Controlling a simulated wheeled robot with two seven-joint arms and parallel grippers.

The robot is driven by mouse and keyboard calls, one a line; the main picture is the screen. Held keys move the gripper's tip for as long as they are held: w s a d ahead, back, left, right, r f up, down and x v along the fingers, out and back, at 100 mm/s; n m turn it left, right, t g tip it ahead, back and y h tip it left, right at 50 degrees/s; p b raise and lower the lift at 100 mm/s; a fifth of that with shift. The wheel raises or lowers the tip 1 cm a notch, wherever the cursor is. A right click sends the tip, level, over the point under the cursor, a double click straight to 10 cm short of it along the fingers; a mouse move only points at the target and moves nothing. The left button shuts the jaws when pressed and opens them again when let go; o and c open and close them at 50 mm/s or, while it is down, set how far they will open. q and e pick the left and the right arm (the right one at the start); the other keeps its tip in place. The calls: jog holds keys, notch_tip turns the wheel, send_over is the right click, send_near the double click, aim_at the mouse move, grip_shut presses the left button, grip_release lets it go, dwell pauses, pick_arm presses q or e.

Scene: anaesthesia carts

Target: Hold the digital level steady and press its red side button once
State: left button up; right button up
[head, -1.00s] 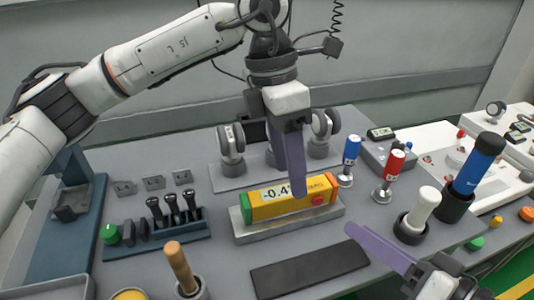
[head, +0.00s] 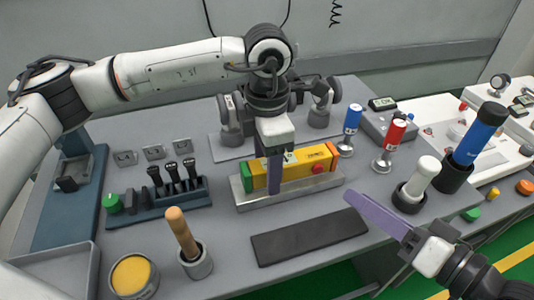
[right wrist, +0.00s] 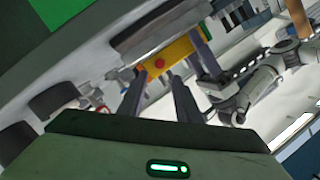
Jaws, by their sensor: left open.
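The digital level (head: 302,168) is a yellow bar with a green end, standing in a grey metal holder (head: 300,193). Its red side button (head: 317,168) is on the front face near the right end. My left gripper (head: 275,172) is open and low over the level's left half; one purple finger stands in front of it and hides most of the display. My right gripper (head: 352,200) points at the level from the lower right, its purple finger apart from the button. The right wrist view shows the level (right wrist: 180,50) and red button (right wrist: 159,63) ahead.
A dark flat mat (head: 310,237) lies in front of the holder. A blue-topped (head: 352,120) and a red-topped (head: 396,133) stamp stand to the right, near a white-handled tool (head: 424,178). A wooden handle (head: 181,232) sticks up at front left.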

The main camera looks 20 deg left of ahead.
pick_arm(q)
jog(key=shift+f, duration=0.15)
jog(key=c, duration=1.2)
jog(key=shift+c, duration=0.6)
pick_arm(e)
grip_shut()
